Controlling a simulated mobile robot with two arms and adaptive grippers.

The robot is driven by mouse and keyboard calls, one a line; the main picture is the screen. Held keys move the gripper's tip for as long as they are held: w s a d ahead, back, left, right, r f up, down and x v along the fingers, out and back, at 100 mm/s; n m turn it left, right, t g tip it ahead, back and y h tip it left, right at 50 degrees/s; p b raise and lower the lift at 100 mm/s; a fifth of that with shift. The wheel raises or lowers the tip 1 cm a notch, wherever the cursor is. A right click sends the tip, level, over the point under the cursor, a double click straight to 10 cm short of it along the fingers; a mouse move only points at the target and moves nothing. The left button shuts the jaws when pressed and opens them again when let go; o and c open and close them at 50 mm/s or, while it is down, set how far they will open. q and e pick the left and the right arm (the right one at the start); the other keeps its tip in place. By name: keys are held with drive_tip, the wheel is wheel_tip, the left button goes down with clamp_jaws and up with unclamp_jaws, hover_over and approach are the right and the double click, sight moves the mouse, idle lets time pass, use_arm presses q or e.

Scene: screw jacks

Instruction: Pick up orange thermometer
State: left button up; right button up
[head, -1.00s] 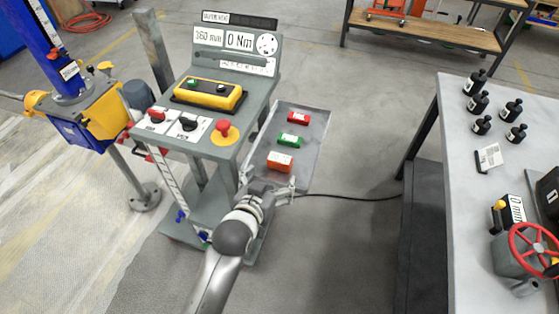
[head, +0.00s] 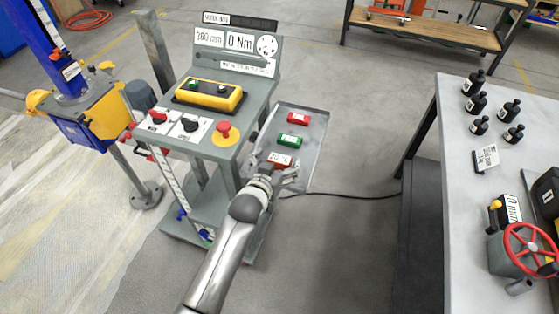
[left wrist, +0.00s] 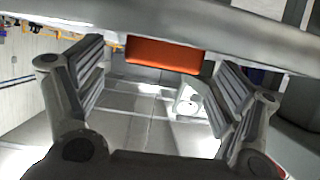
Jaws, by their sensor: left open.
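The orange thermometer (head: 279,159) is a small box with a white display. It lies at the near end of the grey tray (head: 315,155), and its orange side also shows in the left wrist view (left wrist: 163,56). My left gripper (head: 279,174) is open at the near side of the thermometer. In the left wrist view its two fingers stand apart, left and right of the orange side, with nothing held. A grey band hides part of the thermometer in that view. I cannot tell whether the fingers touch it.
A green device (head: 290,140) and a red device (head: 298,118) lie farther up the tray. A grey console (head: 233,150) with a red stop button (head: 223,129) stands left of the tray.

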use_arm(q)
drive_tip(key=shift+x, duration=1.4)
drive_tip(key=c, duration=1.2)
